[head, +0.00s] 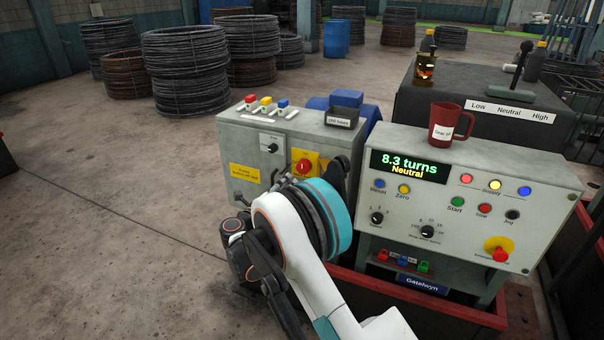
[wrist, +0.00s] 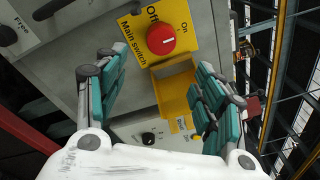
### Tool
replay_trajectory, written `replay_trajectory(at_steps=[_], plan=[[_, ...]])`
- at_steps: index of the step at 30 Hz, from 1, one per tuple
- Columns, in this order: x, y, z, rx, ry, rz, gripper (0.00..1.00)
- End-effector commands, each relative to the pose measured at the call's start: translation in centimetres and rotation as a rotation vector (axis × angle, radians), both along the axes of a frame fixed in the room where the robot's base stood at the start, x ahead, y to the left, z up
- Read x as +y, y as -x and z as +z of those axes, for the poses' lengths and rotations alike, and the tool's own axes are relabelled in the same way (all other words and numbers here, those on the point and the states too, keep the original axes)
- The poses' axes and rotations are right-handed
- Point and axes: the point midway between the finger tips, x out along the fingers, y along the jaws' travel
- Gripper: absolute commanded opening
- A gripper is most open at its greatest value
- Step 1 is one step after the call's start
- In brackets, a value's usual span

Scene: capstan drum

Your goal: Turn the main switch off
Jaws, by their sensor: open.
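The main switch is a round red knob (head: 304,167) on a yellow plate (head: 314,157), on the front of the grey cabinet (head: 237,150). In the wrist view the red knob (wrist: 161,39) shows clearly, with the labels "Off", "On" and "Main Switch" around it on the yellow plate (wrist: 186,16). I cannot tell which label the knob points to. My gripper (wrist: 163,62) is open, its teal fingers spread left and right below the knob in that view. No contact with the knob shows. In the head view my arm hides most of the gripper.
A yellow bracket (wrist: 174,88) lies beside the switch plate, between my fingers in the wrist view. The control console (head: 470,205) with the "8.3 turns" display stands right of my arm, a red mug (head: 447,124) on top. Open floor (head: 110,200) lies left.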

Motion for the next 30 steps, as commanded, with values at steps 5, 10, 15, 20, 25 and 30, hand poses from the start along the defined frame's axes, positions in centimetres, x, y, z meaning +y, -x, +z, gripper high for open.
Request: replay_trajectory(at_steps=[5, 10, 15, 20, 25, 30], plan=[[-1.7, -3.1, -0.2, 0.000, 0.001, -0.003, 0.63], [-3.2, -6.1, -0.2, 0.000, 0.001, -0.003, 0.63], [-4.4, -8.7, -0.1, 0.000, 0.001, -0.001, 0.63], [-5.0, -10.2, 0.0, 0.000, 0.001, 0.001, 0.63], [-5.4, -10.8, 0.0, 0.000, 0.001, 0.001, 0.63], [-5.4, -10.8, 0.1, 0.000, 0.001, 0.001, 0.63]])
